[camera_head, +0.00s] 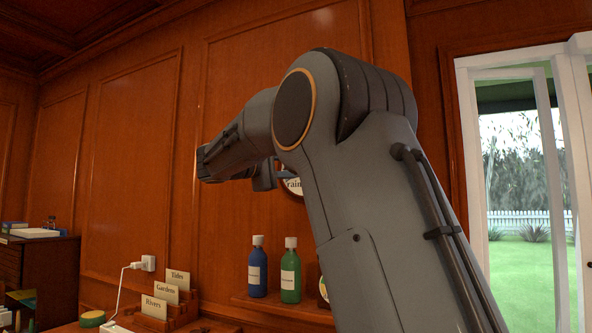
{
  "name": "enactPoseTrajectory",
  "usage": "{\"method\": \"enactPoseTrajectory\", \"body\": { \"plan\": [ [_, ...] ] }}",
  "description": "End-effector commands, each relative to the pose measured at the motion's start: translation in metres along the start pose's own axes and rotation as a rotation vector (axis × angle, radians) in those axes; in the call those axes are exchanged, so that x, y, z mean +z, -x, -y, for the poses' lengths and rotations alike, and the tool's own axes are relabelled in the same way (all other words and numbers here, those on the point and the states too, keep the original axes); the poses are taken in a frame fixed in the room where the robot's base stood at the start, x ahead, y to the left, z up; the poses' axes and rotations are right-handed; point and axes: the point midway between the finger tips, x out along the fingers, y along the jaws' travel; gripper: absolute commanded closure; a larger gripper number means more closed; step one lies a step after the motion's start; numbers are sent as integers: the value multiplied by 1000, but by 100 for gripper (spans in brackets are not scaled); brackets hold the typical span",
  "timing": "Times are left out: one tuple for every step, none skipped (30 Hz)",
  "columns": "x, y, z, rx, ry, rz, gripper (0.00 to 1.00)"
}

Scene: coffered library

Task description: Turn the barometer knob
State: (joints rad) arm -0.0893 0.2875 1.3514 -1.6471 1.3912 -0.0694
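The barometer (294,186) is on the wood-panelled wall, mostly hidden behind my arm. Only a slice of its pale dial shows, with lettering that reads "rain". Its knob cannot be made out. My arm rises through the middle of the picture and bends left at the elbow. The dark end part that looks like my gripper (265,177) is just left of the visible slice of dial. My own arm hides most of it, so I cannot tell whether its fingers are open or shut, or whether it touches the barometer.
A wooden ledge (283,307) below carries a blue bottle (257,267), a green bottle (290,271) and a partly hidden round item (323,292). Card holders (166,306) and a plugged-in cable (122,283) are lower left. A dark cabinet (40,268) stands far left; a glazed door (520,180) is right.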

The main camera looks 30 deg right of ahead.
Motion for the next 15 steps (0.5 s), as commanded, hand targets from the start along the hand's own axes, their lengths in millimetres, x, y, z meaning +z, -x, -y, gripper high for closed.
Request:
{"method": "enactPoseTrajectory", "body": {
  "plan": [
    [0,0,2,1,11,1,96],
    [0,0,2,4,16,1,96],
    [0,0,2,6,21,1,96],
    [0,0,2,8,24,1,96],
    [0,0,2,9,27,1,96],
    [0,0,2,10,30,1,96],
    [0,0,2,10,31,1,96],
    [0,0,2,11,32,0,96],
    [0,0,2,11,33,0,96],
    [0,0,2,11,33,0,96],
    [0,0,2,11,33,0,96],
    [0,0,2,11,33,0,96],
    [0,0,2,11,33,0,96],
    [0,0,2,11,33,0,96],
    [0,0,2,11,33,0,96]
  ]
}}
